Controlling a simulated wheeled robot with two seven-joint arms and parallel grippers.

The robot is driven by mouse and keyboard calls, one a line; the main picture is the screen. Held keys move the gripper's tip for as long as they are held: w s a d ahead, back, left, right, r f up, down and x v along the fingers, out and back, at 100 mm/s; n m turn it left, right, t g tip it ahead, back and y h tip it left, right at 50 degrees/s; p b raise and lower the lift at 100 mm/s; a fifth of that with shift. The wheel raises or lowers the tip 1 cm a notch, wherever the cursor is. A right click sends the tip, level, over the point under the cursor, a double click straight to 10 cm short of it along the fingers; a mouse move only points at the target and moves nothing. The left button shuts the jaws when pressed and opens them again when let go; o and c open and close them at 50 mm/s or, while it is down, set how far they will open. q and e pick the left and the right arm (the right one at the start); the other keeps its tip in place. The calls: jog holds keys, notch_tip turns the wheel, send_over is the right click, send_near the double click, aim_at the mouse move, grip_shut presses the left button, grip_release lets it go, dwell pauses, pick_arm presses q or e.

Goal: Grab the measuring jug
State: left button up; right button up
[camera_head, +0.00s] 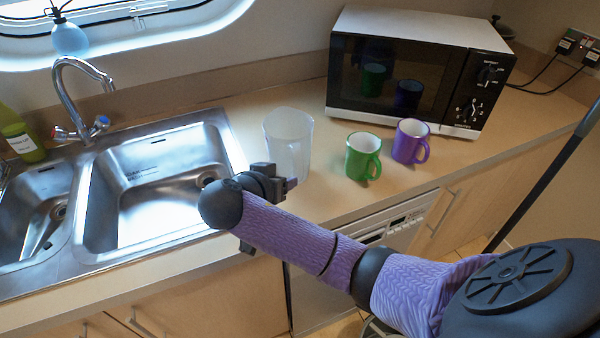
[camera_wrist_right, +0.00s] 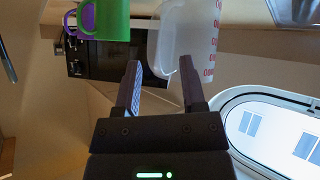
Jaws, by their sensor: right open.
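The measuring jug (camera_head: 287,136) is translucent white and stands upright on the counter, right of the sink, in the head view. In the right wrist view the jug (camera_wrist_right: 203,42) shows red markings and its pale handle side lies ahead of the fingers. My right gripper (camera_head: 290,183) is at the near side of the jug, low by its base in the picture. In the wrist view the gripper (camera_wrist_right: 160,72) is open, with nothing seen clamped between its fingers. Whether a finger touches the jug cannot be told. My left gripper is not in view.
A green mug (camera_head: 361,158) and a purple mug (camera_head: 410,141) stand right of the jug. A microwave (camera_head: 400,75) is behind them. The steel sink (camera_head: 150,190) with its tap (camera_head: 75,90) lies left. Clear counter (camera_head: 335,190) lies in front of the mugs.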

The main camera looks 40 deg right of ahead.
aim_at(306, 135)
notch_tip(306, 135, up, 6)
jog(key=w+d+m+h, duration=0.3)
jog(key=m, duration=0.1)
jog(key=x, duration=0.2)
jog(key=b+x, duration=0.1)
jog(key=x, duration=0.5)
jog(key=shift+s+f+b, duration=0.1)
jog(key=shift+f+b, duration=0.15)
jog(key=shift+b, duration=0.05)
jog(key=shift+d+f+y, duration=0.1)
jog(key=shift+d+y, duration=0.15)
jog(key=shift+y, duration=0.05)
jog(key=c, duration=0.6)
grip_shut()
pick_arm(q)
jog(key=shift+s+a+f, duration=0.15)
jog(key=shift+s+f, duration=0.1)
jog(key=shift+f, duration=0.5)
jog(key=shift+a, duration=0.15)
pick_arm(e)
jog(key=shift+a, duration=0.1)
